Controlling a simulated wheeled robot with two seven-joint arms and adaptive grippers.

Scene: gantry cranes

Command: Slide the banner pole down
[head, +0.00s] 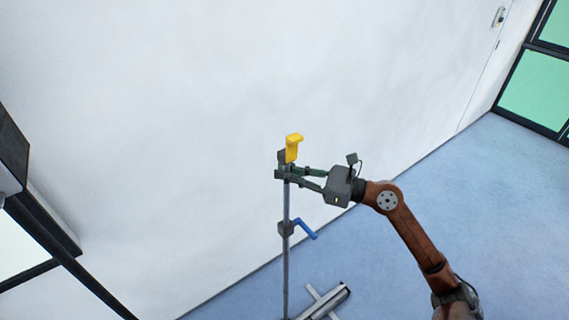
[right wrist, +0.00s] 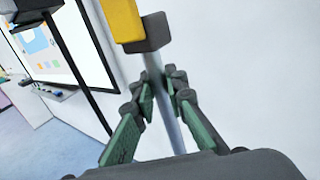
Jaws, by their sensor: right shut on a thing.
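The banner pole (head: 287,205) is a thin grey upright pole in the middle of the head view, with a yellow hook-shaped piece (head: 293,146) on a dark block at its top. Lower down it carries a dark collar (head: 286,229) with a blue lever (head: 305,229) pointing right. My right gripper (head: 285,174) comes from the right and is shut on the pole just below the top block. In the right wrist view the pole (right wrist: 158,75) runs between the green-padded fingers (right wrist: 161,92), under the dark block (right wrist: 147,33) and yellow piece (right wrist: 122,18). My left gripper is not in view.
A white wall (head: 200,90) stands behind the pole, above a blue floor (head: 450,190). A grey metal base piece (head: 327,301) lies at the pole's foot. A dark-framed board (right wrist: 68,45) shows left in the right wrist view. Open floor lies to the right.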

